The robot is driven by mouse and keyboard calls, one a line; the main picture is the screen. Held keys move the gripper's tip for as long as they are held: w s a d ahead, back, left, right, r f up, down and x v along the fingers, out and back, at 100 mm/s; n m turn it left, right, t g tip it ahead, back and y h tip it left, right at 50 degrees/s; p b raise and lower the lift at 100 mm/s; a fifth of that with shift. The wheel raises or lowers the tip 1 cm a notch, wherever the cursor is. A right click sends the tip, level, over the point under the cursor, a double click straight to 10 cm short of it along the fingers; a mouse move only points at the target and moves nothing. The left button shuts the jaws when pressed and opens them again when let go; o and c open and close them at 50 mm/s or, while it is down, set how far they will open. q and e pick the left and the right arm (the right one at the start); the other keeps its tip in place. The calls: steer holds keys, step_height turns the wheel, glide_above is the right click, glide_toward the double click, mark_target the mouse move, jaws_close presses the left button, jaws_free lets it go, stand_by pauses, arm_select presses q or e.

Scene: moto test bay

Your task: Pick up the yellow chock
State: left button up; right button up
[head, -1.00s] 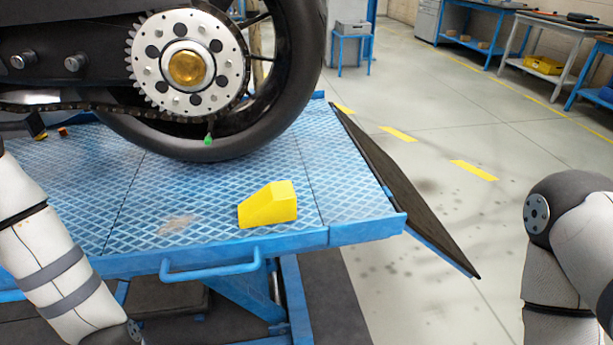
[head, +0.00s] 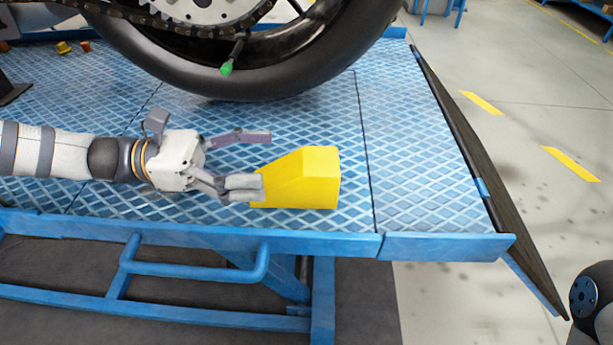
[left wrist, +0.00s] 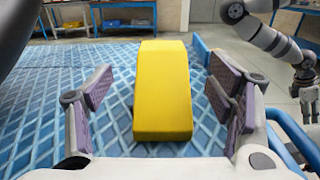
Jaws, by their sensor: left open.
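The yellow chock (head: 308,178) sits on the blue diamond-plate lift table (head: 420,200), near its front edge. My left gripper (head: 255,160) has come in from the left and is open at the chock's left end. One finger overlaps the chock's near left corner in the head view; the other is behind and to the left. In the left wrist view the chock (left wrist: 163,92) stands between the two open fingers (left wrist: 165,105), with a gap on each side. I cannot tell whether a finger touches it. My right gripper is out of the head view.
The motorcycle's rear tyre (head: 260,75) rests on the table behind the chock, with a green-tipped part (head: 228,67) hanging by it. A blue handle rail (head: 190,275) runs below the front edge. A dark ramp flap (head: 490,185) slopes off at the right.

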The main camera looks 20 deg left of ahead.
mark_target(300, 161)
arm_select(q)
steer(key=b+x, duration=0.1)
steer(key=x, duration=0.6)
steer(key=shift+s+f, duration=0.1)
steer(key=shift+s, duration=0.05)
steer(key=c, duration=1.6)
